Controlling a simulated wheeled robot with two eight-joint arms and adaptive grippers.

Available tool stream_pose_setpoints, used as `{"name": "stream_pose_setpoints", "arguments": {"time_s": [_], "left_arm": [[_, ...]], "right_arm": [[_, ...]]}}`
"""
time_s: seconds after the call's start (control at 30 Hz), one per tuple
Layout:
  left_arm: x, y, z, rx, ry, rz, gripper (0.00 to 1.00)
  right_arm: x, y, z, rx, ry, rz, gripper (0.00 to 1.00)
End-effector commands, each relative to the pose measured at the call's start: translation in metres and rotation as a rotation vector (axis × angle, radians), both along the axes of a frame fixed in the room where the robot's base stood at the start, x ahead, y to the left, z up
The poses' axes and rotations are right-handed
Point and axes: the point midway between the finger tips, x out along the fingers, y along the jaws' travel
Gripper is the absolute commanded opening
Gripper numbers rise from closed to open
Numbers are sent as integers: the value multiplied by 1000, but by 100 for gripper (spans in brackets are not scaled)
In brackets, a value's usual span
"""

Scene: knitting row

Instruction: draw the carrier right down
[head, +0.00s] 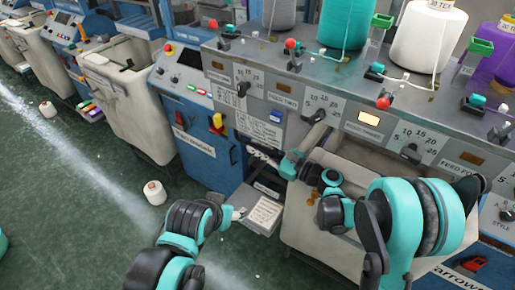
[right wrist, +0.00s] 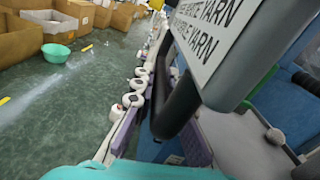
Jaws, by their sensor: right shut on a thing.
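My right arm reaches in from the right of the head view to the front of the grey knitting machine (head: 270,75). My right gripper (head: 264,156) is at the gap between the blue cabinet and the pale bin, shut on a small part there that seems to be the carrier. The carrier's outline is too small and covered to make out. In the right wrist view a black curved bar (right wrist: 182,105) stands close to the lens, below a YARN sign (right wrist: 205,40). My left gripper (head: 238,213) is low, beside a pale printed box (head: 264,214); its fingers are unclear.
Yarn cones (head: 428,38) stand on the machine's top, above knobs and labels. A pale bin (head: 325,240) sits under its front. A cone (head: 154,192) stands on the green floor. The floor at left is mostly clear. Cardboard boxes (right wrist: 90,15) show in the right wrist view.

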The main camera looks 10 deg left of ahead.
Motion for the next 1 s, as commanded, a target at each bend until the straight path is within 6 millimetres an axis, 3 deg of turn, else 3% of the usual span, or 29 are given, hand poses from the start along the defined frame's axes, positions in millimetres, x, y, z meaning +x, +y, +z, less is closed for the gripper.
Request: {"name": "stream_pose_setpoints", "arguments": {"time_s": [0.03,0.1,0.47,0.57,1.0], "left_arm": [[0,0,0,0,0,0,60],[0,0,0,0,0,0,60],[0,0,0,0,0,0,60],[0,0,0,0,0,0,60],[0,0,0,0,0,0,60]], "right_arm": [[-1,1,-1,-3,-1,4,16],[-1,1,-1,-3,0,3,34],[-1,-3,0,0,0,-1,34],[-4,-14,0,-1,0,-2,34],[-34,-97,-1,-1,0,-3,34]]}}
